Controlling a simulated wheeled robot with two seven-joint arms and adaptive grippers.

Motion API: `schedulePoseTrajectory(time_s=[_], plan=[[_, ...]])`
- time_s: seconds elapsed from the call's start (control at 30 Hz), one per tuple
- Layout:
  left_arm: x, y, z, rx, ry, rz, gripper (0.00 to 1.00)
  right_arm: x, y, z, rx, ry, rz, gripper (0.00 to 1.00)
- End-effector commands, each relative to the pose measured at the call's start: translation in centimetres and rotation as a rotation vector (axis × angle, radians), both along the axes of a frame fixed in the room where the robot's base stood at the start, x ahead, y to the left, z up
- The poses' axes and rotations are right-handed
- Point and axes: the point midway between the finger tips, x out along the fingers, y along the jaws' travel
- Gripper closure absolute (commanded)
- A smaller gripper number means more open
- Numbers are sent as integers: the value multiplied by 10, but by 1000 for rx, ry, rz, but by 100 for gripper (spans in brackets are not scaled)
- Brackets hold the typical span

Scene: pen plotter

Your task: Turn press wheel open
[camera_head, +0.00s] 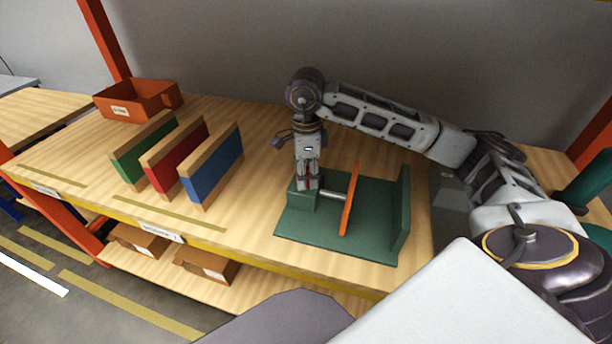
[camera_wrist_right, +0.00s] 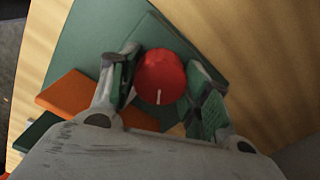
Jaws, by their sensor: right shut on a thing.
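The press has a green base (camera_head: 335,240) with an upright green end plate (camera_head: 402,210), an orange plate (camera_head: 350,198) and a grey rod to a green block (camera_head: 302,201). Its round red wheel (camera_wrist_right: 160,78) with a white mark shows in the right wrist view, above the green base. My right gripper (camera_head: 308,182) points down over the green block. In the wrist view its two fingers (camera_wrist_right: 163,88) are on either side of the red wheel, shut on it. In the head view the fingers mostly hide the wheel. My left gripper is not in view.
Green (camera_head: 145,148), red (camera_head: 178,158) and blue (camera_head: 213,168) boards with wooden edges stand left of the press. An orange bin (camera_head: 135,103) sits at the back left. Bare table (camera_head: 245,215) lies between the boards and the press. Boxes are on the shelf below.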

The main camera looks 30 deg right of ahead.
Motion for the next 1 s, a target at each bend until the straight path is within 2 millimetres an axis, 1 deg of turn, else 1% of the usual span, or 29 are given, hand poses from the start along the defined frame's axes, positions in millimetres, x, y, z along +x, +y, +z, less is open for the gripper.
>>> schedulePoseTrajectory(time_s=[0.3,0.7,1.0], plan=[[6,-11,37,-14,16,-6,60,1,0,-1,0,-4,242,77],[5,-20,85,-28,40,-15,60,1,0,0,-1,-4,555,77],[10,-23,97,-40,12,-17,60,1,0,0,0,-3,778,77]])
